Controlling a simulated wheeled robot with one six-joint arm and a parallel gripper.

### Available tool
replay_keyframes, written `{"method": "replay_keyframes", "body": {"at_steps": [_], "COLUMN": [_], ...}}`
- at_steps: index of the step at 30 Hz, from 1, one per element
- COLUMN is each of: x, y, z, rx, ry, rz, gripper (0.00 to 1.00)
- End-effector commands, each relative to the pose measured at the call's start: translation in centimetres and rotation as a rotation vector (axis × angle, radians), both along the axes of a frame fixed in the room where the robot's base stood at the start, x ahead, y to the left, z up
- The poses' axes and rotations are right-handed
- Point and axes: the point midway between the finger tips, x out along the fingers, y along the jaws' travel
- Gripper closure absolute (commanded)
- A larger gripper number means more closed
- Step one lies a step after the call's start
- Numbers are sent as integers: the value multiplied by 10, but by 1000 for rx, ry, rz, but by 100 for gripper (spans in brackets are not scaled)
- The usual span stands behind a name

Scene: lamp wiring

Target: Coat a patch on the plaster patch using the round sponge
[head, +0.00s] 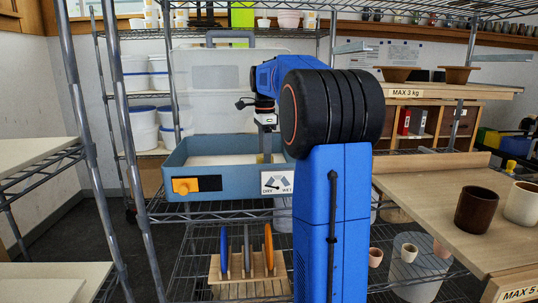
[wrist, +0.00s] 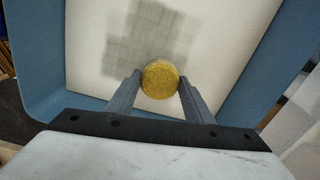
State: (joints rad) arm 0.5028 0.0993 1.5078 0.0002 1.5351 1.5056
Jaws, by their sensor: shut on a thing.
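My gripper (wrist: 160,88) is shut on the round sponge (wrist: 160,80), a yellow disc between the two fingertips in the wrist view. Beneath and beyond it lies the pale plaster patch (wrist: 225,50), inside a blue-walled case. A darker grey, blocky area (wrist: 150,35) covers part of the plaster, just beyond the sponge. I cannot tell whether the sponge touches the surface. In the head view the blue case (head: 215,211) stands on a wire shelf, with the plaster (head: 215,160) pale inside. My gripper is partly hidden there, low over the case's right side.
The case's translucent lid (head: 210,85) stands open behind. A dry-wet dial (head: 277,183) and an orange latch (head: 186,186) are on its front. A wooden rack (head: 245,285) with coloured discs sits below. Brown (head: 478,210) and cream cups (head: 522,203) stand on the right shelf.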

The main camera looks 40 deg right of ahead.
Motion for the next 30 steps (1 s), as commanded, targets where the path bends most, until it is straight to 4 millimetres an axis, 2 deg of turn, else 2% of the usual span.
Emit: {"method": "replay_keyframes", "body": {"at_steps": [30], "x": [29], "y": [43], "z": [-1], "rx": [0], "ry": [0], "rz": [2], "gripper": [71]}}
